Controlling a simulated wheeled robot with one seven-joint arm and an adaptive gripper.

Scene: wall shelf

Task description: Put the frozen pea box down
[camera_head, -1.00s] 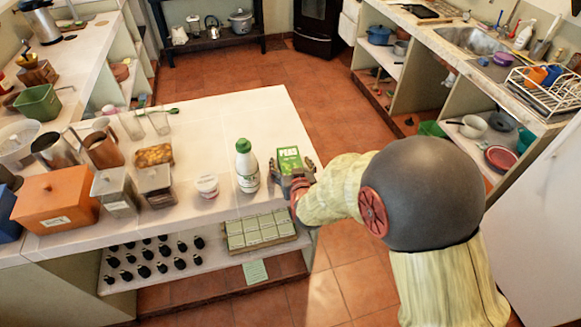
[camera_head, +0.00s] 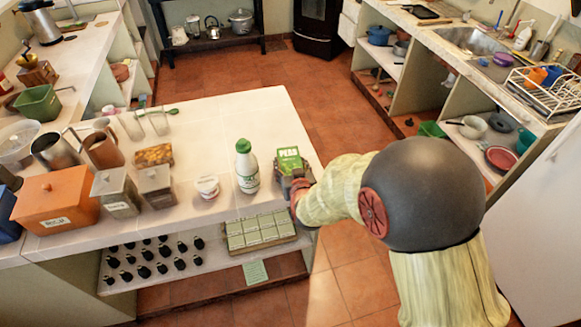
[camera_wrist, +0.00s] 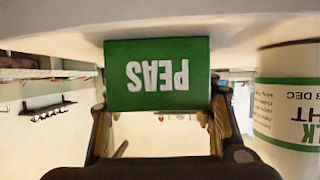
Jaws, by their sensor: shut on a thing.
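The frozen pea box (camera_head: 288,158) is green with white "PEAS" lettering. It is upright at the right end of the white counter (camera_head: 225,122), just right of the milk bottle. My gripper (camera_head: 294,180) is shut on the box from the near side and hides its lower part. In the wrist view, the box (camera_wrist: 158,75) appears upside down between the two fingers of my gripper (camera_wrist: 160,110). Its edge meets the pale counter surface (camera_wrist: 200,30) in that picture, but I cannot tell whether it bears on the counter.
The white milk bottle (camera_head: 247,168) with a green cap stands close left of the box. A small white tub (camera_head: 207,187) is further left. The counter behind the box is clear. The counter's right edge is close to the box.

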